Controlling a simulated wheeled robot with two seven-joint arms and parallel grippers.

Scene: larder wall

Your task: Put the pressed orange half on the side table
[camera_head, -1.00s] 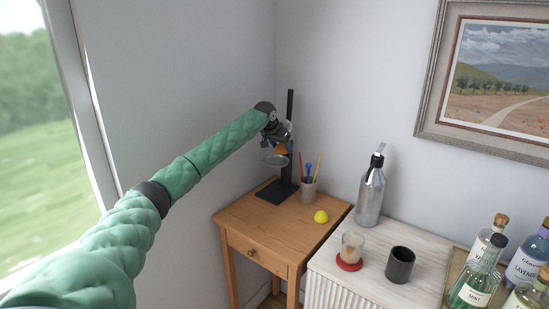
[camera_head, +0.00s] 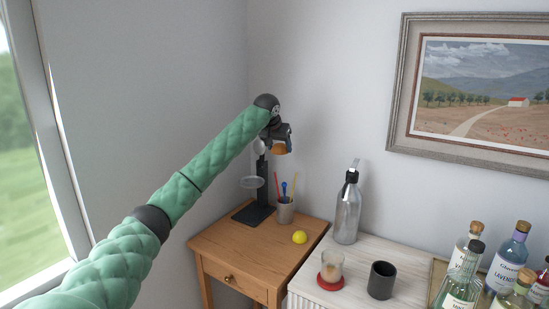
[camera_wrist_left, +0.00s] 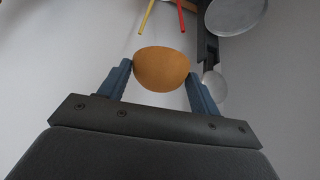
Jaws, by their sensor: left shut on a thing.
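The orange half (camera_head: 279,149) is held in my left gripper (camera_head: 282,146), up in the air to the right of the press column. In the left wrist view the orange half (camera_wrist_left: 162,69) sits between the two blue fingers of my left gripper (camera_wrist_left: 161,82), which touch it on both sides. The wooden side table (camera_head: 238,246) stands below, in the corner, with a bare front part of its top. The dark press (camera_head: 262,185) with its round cup (camera_head: 251,182) stands on the table's back part. My right gripper is not in view.
On the side table a grey cup (camera_head: 284,212) holds several coloured sticks, and a yellow lemon-like fruit (camera_head: 299,237) lies at the right. A white cabinet (camera_head: 345,260) adjoins at right, with a metal bottle (camera_head: 347,210), a glass on a red coaster (camera_head: 331,281), a black cup (camera_head: 381,280) and several bottles.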

